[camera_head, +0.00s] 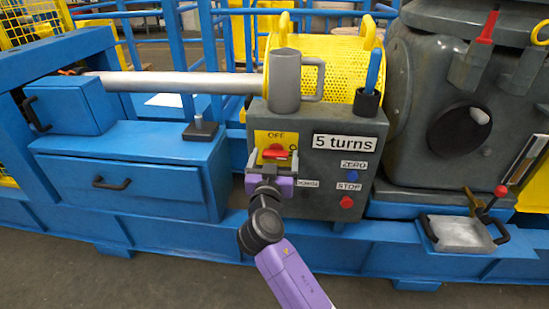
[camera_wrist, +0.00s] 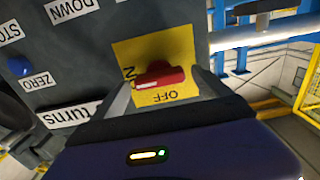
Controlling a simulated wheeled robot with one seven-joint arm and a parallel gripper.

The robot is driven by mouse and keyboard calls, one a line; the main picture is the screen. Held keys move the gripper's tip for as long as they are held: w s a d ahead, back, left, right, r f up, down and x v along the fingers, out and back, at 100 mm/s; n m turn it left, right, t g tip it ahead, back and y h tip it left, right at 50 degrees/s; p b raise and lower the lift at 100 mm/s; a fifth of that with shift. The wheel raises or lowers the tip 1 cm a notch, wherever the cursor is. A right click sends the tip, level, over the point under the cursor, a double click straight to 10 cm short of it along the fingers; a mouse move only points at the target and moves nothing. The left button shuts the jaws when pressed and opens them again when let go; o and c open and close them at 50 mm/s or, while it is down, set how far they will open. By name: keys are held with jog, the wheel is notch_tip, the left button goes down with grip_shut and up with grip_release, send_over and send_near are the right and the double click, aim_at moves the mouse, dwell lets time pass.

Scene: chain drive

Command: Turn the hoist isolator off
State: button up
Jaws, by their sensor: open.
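The hoist isolator is a red handle (camera_head: 276,154) on a yellow plate (camera_head: 262,137) at the upper left of a grey control box. OFF is printed at the plate's top, and a partly hidden label sits at its right. In the wrist view the red handle (camera_wrist: 165,76) lies crosswise on the plate (camera_wrist: 180,42). Its white-marked end is at the left, by a partly covered N; OFF reads upside down below. My gripper (camera_head: 271,163) is open in front of the plate, its fingers (camera_wrist: 162,84) on either side of the handle. Contact cannot be told.
A grey mug (camera_head: 284,82) and a black pen cup (camera_head: 367,103) stand on top of the control box (camera_head: 330,180). Blue ZERO (camera_head: 351,181) and red STOP (camera_head: 346,202) buttons are to the right. A blue cabinet (camera_head: 130,180) stands at the left.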

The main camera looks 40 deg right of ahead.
jog(key=c, duration=1.4)
jog(key=shift+o, duration=0.2)
jog(key=shift+n, duration=0.3)
jog(key=n+p, duration=0.1)
jog(key=n, duration=0.3)
jog(key=shift+w+a+n, duration=0.1)
jog(key=shift+n, duration=0.2)
jog(key=n+p, duration=0.2)
jog(key=n, duration=0.2)
jog(key=n+p, duration=0.2)
jog(key=n, duration=0.3)
jog(key=shift+w+a+f+n+p, duration=0.1)
jog(key=shift+n+p, duration=0.5)
jog(key=shift+n, duration=0.3)
jog(key=shift+f+n+p, duration=0.1)
jog(key=shift+n+p, duration=0.5)
jog(key=shift+n, duration=0.3)
jog(key=shift+f, duration=0.1)
